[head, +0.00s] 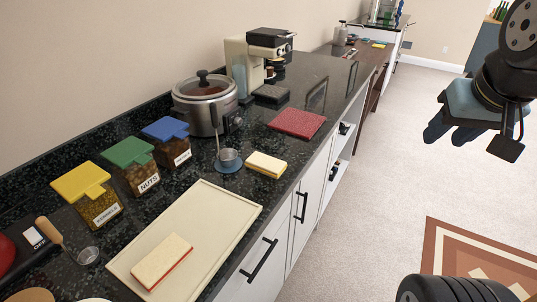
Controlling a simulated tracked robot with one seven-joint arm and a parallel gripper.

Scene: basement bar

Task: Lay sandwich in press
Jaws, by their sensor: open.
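The sandwich (162,262), pale bread with a thin reddish filling at its edge, lies flat on a cream tray (225,204) on the dark counter. A red appliance (14,250) with a label reading OFF is cut off at the left edge; it may be the press, but its plates are out of view. My gripper (447,132) is at the upper right, over the floor, well away from the counter and the sandwich. It is open and empty.
Containers with yellow (80,181), green (127,152) and blue (165,129) lids stand behind the tray.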

